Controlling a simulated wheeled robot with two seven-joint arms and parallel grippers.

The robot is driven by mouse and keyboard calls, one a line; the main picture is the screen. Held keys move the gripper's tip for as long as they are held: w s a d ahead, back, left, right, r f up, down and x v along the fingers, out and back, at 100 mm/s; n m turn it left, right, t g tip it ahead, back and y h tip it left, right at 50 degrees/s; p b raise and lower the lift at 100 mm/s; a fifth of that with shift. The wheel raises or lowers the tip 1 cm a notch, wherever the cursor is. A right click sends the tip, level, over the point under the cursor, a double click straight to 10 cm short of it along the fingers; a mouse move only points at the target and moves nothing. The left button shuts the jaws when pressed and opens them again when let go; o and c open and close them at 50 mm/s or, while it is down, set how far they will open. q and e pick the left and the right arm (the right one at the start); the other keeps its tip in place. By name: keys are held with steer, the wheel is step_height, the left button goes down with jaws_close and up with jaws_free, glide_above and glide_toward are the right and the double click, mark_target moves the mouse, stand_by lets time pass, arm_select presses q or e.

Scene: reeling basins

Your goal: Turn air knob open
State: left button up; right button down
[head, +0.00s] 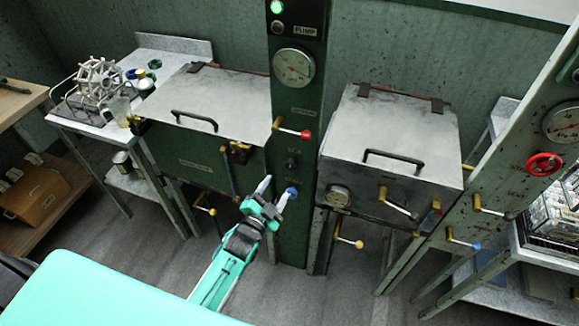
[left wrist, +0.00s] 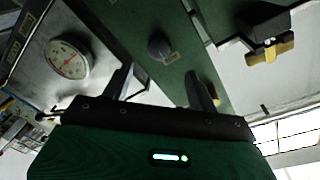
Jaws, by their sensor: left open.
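The narrow green column (head: 296,225) carries a small dark knob (head: 291,163) and, below it, a blue-tipped knob (head: 291,193). Their labels are too small to read, so I cannot tell which is the air knob. My left gripper (head: 275,190) is open and empty in front of the column. Its right fingertip is at or just in front of the blue tip, partly overlapping it; contact is unclear. In the left wrist view a dark round knob (left wrist: 158,46) shows on the green panel, beyond and between the spread fingers. My right gripper is not in view.
A red-tipped lever (head: 293,132) projects above the knobs. Lidded basins flank the column: the left lid (head: 200,105) and the right lid (head: 390,130). A turquoise surface (head: 110,295) fills the lower left.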

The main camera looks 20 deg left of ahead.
mark_target(289, 168)
arm_select(q)
steer(key=w, duration=0.2)
steer(key=w+p, duration=0.1)
steer(key=w, duration=0.2)
steer(key=w+d, duration=0.1)
steer(key=w, duration=0.2)
steer(key=shift+w, duration=0.1)
steer(key=shift+w+d+p, duration=0.1)
steer(key=shift+w+p, duration=0.25)
steer(key=shift+w, duration=0.25)
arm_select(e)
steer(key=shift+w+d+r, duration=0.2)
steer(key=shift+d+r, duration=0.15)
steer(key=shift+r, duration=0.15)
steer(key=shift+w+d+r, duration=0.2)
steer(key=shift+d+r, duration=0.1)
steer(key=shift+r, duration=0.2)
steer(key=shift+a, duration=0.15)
arm_select(q)
steer(key=c, duration=1)
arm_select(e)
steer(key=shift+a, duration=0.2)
